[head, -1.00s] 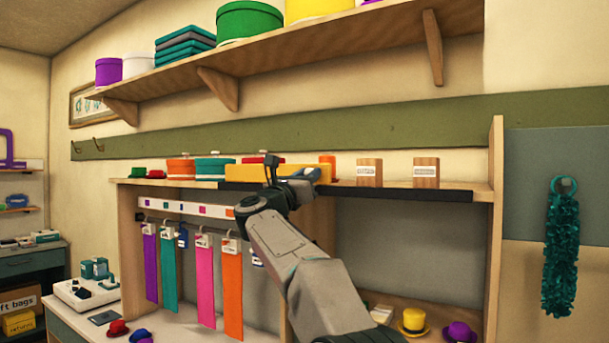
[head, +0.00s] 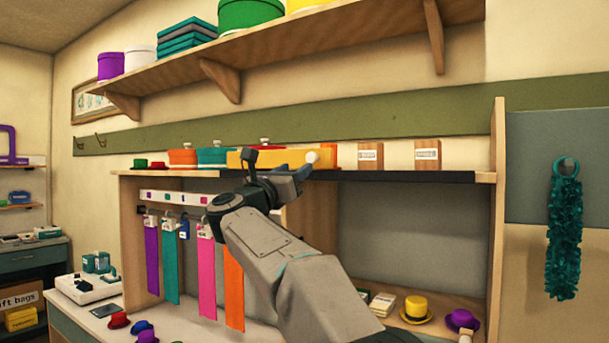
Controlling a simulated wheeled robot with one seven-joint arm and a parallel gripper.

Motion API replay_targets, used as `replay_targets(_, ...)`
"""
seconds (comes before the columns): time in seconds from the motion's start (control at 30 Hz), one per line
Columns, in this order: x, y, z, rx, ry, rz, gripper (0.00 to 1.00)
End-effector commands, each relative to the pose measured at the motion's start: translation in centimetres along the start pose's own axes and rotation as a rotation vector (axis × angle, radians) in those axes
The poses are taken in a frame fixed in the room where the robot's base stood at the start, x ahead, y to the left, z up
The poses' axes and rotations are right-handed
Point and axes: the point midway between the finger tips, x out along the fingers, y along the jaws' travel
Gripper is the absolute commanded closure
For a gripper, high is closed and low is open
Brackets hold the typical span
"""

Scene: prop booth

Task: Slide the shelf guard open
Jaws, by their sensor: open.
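A long yellow panel (head: 280,159), which looks like the shelf guard, stands along the front edge of the middle shelf, left of centre. It covers the lower part of the things behind it. A dark strip (head: 400,176) runs along the shelf's front edge and reaches right past the panel. A small white round knob (head: 312,157) shows at the panel's right part. My gripper (head: 277,170) is open in front of the panel, its fingers spread to left and right, the right one close to the knob. I cannot tell whether it touches. My arm hides part of the shelf edge.
Two small wooden blocks (head: 427,154) stand on the shelf right of the panel. Orange and teal lidded boxes (head: 214,157) stand to its left. Coloured scarves (head: 151,262) hang below. Hats (head: 415,309) lie on the lower counter. An upright wooden side (head: 496,230) bounds the right end.

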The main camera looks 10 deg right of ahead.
Motion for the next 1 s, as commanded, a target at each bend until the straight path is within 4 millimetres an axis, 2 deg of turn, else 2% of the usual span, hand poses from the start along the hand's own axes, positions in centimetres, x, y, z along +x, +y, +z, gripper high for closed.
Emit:
replay_targets(0.03, -1.4, -0.1, -0.4, 0.001, -0.001, 0.002, 0.53)
replay_targets(0.1, -2.8, 0.0, -0.4, 0.001, -0.001, 0.002, 0.53)
replay_targets(0.33, -5.7, -0.1, -0.2, -0.001, 0.0, -0.001, 0.53)
replay_targets(1.0, -6.3, 0.1, 0.2, -0.031, -0.014, 0.021, 0.53)
